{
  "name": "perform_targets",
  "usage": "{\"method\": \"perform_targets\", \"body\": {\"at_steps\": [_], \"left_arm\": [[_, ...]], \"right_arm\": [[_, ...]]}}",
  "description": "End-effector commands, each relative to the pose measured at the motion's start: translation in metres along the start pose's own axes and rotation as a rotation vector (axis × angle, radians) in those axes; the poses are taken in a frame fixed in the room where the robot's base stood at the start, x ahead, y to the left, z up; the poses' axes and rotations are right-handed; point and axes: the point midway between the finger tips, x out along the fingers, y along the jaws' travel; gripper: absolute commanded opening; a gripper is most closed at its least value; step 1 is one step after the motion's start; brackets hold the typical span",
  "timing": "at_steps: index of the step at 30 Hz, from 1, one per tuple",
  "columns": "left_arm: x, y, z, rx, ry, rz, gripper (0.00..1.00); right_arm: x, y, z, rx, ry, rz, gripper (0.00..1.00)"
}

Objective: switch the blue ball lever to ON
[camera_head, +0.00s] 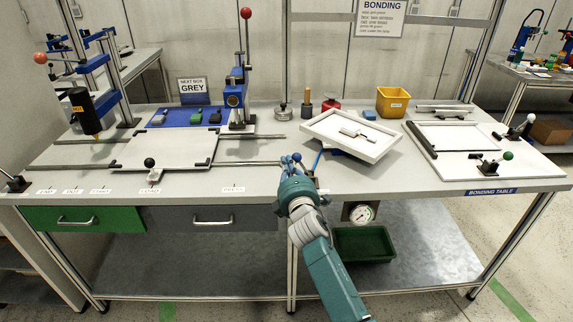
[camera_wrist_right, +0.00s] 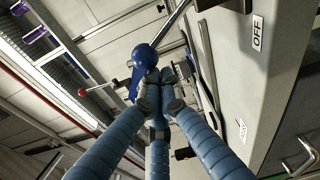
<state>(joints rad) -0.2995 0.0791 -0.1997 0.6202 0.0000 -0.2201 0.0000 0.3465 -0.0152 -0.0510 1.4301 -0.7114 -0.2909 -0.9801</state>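The blue ball lever shows in the head view with its ball (camera_head: 297,157) at the table's front edge, right of centre. In the right wrist view the ball (camera_wrist_right: 144,56) sits on a metal rod running up and right towards an OFF label (camera_wrist_right: 257,33). My right gripper (camera_head: 289,167) is at the ball; in the wrist view its blue fingers (camera_wrist_right: 157,82) come together with their tips close beside the ball. They look shut and not around it; whether they touch it I cannot tell. A second label (camera_wrist_right: 242,130) is unreadable. My left gripper is not in view.
A white tilted tray (camera_head: 385,148) stands behind the lever on the bonding table (camera_head: 250,178). A pressure gauge (camera_head: 361,213) is under the front edge, with a green bin (camera_head: 363,244) on the shelf below. A black ball lever (camera_head: 149,163) is further left.

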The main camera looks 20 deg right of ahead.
Motion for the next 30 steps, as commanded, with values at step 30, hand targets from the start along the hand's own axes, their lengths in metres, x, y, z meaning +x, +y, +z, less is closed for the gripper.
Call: {"method": "perform_targets", "body": {"at_steps": [30], "left_arm": [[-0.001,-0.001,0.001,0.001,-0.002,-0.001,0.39]], "right_arm": [[-0.008,0.021,0.058,0.616,-0.004,0.09,0.0]]}}
